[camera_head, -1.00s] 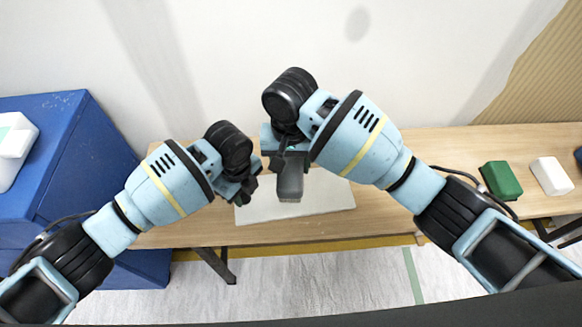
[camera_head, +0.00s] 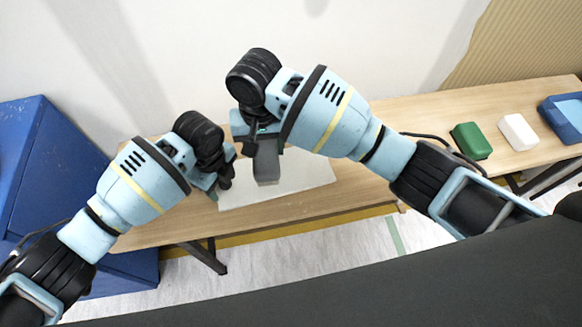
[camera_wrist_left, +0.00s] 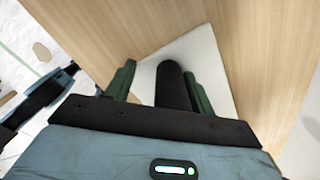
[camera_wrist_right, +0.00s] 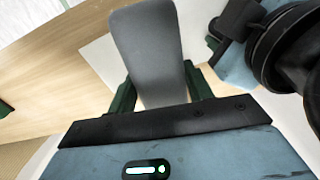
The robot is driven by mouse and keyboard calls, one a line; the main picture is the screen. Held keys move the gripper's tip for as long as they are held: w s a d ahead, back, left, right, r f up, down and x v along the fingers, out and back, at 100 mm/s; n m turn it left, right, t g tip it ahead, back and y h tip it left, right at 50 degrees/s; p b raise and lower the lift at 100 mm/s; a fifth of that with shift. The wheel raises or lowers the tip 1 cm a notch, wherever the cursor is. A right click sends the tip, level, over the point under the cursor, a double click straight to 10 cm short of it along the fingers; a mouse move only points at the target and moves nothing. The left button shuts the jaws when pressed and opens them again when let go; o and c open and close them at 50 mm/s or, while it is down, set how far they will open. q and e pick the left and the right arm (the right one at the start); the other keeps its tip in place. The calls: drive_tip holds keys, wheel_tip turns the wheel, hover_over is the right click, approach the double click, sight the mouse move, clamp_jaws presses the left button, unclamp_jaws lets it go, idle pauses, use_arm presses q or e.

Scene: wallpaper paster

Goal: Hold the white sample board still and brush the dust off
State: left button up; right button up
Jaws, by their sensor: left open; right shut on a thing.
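The white sample board (camera_head: 308,172) lies flat on the wooden table, partly hidden by my arms; it also shows in the left wrist view (camera_wrist_left: 207,48) and right wrist view (camera_wrist_right: 103,58). I cannot make out dust on it. My right gripper (camera_head: 262,140) is shut on the dark grey brush (camera_head: 266,165), over the board; the brush's flat grey body fills the right wrist view (camera_wrist_right: 148,50). My left gripper (camera_head: 222,183) is open at the board's left end. In the left wrist view a dark rounded bar (camera_wrist_left: 172,85) shows between its fingers; I cannot tell what it is.
A green block (camera_head: 471,141), a white block (camera_head: 518,132) and a blue tray (camera_head: 560,118) stand on the table's right part. A blue cabinet (camera_head: 45,170) is at the left. The wall (camera_head: 390,40) rises close behind the table.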

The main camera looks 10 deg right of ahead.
use_arm(q)
drive_tip(key=shift+r, duration=0.15)
wheel_tip(320, 180, up, 12)
drive_tip(key=shift+f, duration=0.1)
idle(0.3)
idle(0.3)
